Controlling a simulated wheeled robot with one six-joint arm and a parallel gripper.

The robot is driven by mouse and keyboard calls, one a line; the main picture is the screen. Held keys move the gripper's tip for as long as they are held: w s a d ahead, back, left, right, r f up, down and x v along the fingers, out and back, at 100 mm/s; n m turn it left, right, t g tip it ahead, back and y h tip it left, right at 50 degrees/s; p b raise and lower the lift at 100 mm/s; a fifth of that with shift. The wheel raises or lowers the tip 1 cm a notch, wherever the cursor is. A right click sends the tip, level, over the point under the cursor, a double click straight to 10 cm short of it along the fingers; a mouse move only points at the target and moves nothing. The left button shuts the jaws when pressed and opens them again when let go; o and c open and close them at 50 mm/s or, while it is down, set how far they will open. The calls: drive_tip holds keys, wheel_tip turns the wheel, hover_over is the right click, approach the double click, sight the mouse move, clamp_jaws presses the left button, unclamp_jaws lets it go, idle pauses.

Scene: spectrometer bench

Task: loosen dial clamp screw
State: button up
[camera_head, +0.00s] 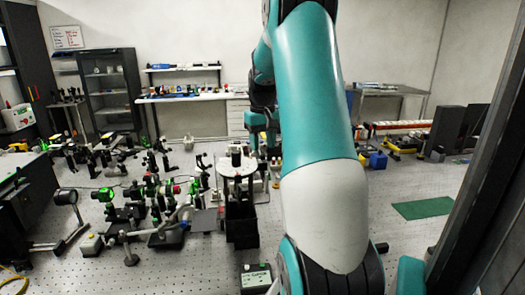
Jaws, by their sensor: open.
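My arm fills the middle of the view and bends down at the top. My gripper (262,140) is at its far end, partly hidden behind the arm, and its jaws are open. It is just beyond and to the right of a round white dial table (237,170), which carries a small dark upright part. A dark stand (241,222) is below the dial. I cannot make out the clamp screw at this size. Whether my gripper touches anything is not clear.
Several optical mounts with green and black parts (152,190) crowd the bench left of the dial. A small labelled box (256,277) stands in front. A green mat (423,208) lies on the right, with bare perforated bench top around it. A dark post (490,190) borders the right edge.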

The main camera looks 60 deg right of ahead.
sight(263, 156)
drive_tip(key=shift+f+p, duration=0.3)
drive_tip(key=shift+f, duration=1.65)
clamp_jaws()
